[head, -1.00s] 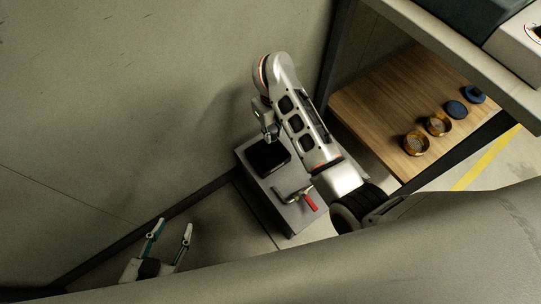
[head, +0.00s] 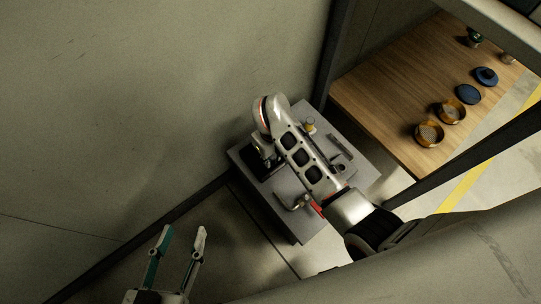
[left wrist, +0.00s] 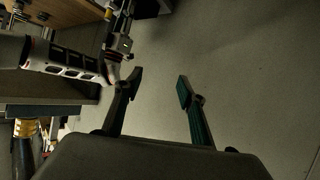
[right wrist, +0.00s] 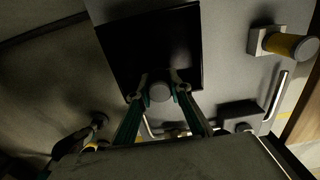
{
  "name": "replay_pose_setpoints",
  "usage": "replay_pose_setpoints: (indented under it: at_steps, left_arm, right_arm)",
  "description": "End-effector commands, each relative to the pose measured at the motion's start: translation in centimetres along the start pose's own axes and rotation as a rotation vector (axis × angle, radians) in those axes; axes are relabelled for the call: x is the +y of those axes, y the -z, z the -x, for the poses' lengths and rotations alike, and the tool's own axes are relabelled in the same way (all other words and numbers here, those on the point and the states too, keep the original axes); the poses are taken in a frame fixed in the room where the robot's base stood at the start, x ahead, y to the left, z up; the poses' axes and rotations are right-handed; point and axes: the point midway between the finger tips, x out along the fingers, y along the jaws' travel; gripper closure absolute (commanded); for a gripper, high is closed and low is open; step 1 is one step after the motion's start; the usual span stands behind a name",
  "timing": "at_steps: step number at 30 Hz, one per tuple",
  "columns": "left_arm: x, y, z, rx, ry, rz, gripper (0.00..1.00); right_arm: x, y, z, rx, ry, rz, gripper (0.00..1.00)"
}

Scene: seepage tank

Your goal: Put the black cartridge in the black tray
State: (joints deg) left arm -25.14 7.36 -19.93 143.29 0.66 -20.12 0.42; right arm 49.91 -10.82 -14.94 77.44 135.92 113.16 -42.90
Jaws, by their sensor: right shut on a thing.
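The black tray (right wrist: 150,40) lies flat on the grey bench and fills the upper middle of the right wrist view. In the head view the tray (head: 247,158) is partly hidden by my right arm. My right gripper (right wrist: 158,88) is shut on a small round dark-grey piece (right wrist: 160,92), seen end-on, which I take to be the black cartridge. It is over the tray's near part; I cannot tell whether it touches the tray floor. My left gripper (head: 183,236) is open and empty, low in the head view, and also shows in the left wrist view (left wrist: 160,88).
A yellow cylinder on a grey block (right wrist: 275,42) stands right of the tray. A red-handled tool (head: 316,209) lies at the bench's near edge. A wooden shelf (head: 385,95) with round brass (head: 429,133) and blue pieces (head: 467,94) is at right. A wall rises at left.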

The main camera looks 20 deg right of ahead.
Motion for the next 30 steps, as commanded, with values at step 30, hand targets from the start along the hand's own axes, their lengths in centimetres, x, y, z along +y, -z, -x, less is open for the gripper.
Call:
replay_pose_setpoints:
  at_steps: [30]
  left_arm:
    - [0.5,1.1,-0.1,0.025,-0.002,0.028,0.6]
  right_arm:
    - [-0.1,-0.2,0.0,-0.006,0.002,0.0,0.64]
